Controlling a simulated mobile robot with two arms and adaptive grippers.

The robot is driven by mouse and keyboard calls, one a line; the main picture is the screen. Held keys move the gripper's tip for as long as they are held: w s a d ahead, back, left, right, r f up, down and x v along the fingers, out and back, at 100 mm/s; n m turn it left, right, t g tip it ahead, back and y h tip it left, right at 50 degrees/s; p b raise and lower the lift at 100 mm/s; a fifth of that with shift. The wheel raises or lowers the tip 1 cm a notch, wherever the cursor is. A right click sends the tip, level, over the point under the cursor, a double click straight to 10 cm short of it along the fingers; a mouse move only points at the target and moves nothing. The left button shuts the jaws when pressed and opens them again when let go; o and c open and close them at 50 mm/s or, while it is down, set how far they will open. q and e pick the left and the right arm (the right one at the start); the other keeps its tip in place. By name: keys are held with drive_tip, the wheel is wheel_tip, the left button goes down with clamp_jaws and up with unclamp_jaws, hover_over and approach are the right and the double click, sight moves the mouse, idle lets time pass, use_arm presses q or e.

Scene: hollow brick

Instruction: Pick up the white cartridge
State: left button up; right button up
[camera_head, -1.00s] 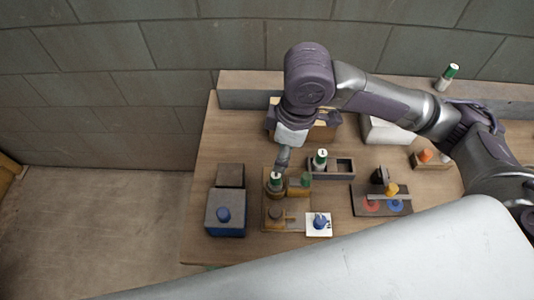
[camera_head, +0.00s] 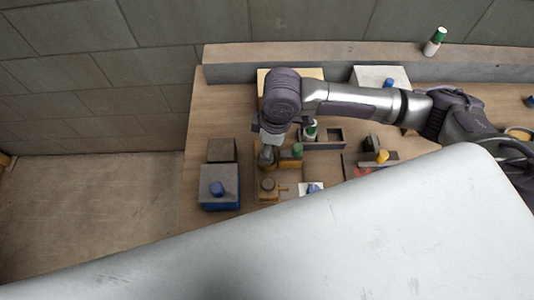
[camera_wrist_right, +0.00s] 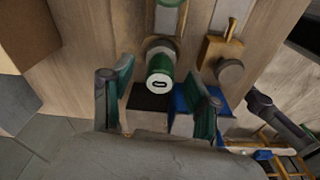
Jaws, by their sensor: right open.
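A green cylinder with a white end bearing a black mark, likely the white cartridge (camera_wrist_right: 159,83), stands in a round holder in the right wrist view. My right gripper (camera_wrist_right: 157,76) is open, its two fingers on either side of the cartridge with gaps visible. In the head view my right gripper (camera_head: 267,156) points down over the wooden fixture and hides this cartridge. Similar white-and-green cylinders stand in the dark tray (camera_head: 311,130) and on the back ledge (camera_head: 435,41). My left gripper is not in view.
A blue box with a grey top and blue knob (camera_head: 219,188) stands left of the fixture, a dark block (camera_head: 222,150) behind it. A brass piece with a round knob (camera_head: 268,187) sits close in front. A yellow knob (camera_head: 382,156) is at right. Bare wood lies along the left table edge.

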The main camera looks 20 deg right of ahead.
drive_tip(key=shift+a+f, duration=0.1)
drive_tip(key=shift+f, duration=0.65)
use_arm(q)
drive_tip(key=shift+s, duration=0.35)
use_arm(e)
clamp_jaws()
